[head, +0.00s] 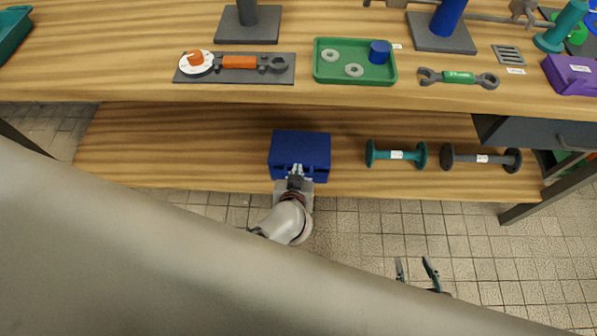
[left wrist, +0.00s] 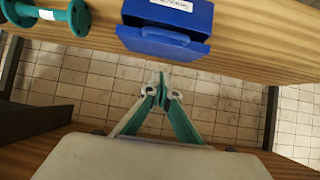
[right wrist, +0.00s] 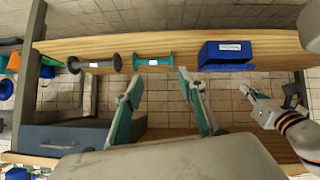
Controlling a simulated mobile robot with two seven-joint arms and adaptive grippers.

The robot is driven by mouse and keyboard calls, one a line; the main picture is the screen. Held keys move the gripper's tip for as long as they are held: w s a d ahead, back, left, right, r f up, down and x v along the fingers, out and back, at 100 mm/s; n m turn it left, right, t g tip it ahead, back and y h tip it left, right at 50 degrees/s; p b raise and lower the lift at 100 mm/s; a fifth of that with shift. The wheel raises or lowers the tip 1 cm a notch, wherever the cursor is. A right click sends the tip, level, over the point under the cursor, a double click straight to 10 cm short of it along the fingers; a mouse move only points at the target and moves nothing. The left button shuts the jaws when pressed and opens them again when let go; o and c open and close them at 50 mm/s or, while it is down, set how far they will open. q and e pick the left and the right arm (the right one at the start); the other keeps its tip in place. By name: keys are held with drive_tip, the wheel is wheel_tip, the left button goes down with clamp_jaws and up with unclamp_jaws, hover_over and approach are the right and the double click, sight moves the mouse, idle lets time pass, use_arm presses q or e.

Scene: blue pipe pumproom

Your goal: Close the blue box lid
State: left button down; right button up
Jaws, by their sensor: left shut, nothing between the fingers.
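The blue box (head: 300,148) sits near the front edge of the lower wooden shelf. It also shows in the left wrist view (left wrist: 166,22), with a white label and a protruding lip, and in the right wrist view (right wrist: 224,54). I cannot tell for sure how far its lid is open. My left gripper (head: 296,176) is at the box's front side; its fingers (left wrist: 162,84) are shut and empty, with a gap to the lip in the left wrist view. My right gripper (head: 415,264) is open and empty, in front of the shelf; its fingers (right wrist: 160,80) are spread.
A teal spool (head: 396,154) and a dark grey spool (head: 481,158) lie right of the box. A grey drawer (head: 540,134) hangs at the right. The shelf left of the box is clear.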

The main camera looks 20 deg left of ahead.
use_arm(q)
drive_tip(key=w+f+b, duration=0.3)
drive_tip(key=f+b, duration=0.1)
drive_tip(key=f, duration=0.3)
drive_tip(key=shift+w+a+f, duration=0.15)
drive_tip(key=shift+w+a, duration=0.2)
drive_tip(key=shift+a, duration=0.1)
use_arm(e)
drive_tip(key=shift+w+a+r, duration=0.15)
drive_tip(key=shift+w+a, duration=0.4)
drive_tip(key=shift+w, duration=0.35)
drive_tip(key=shift+y, duration=0.3)
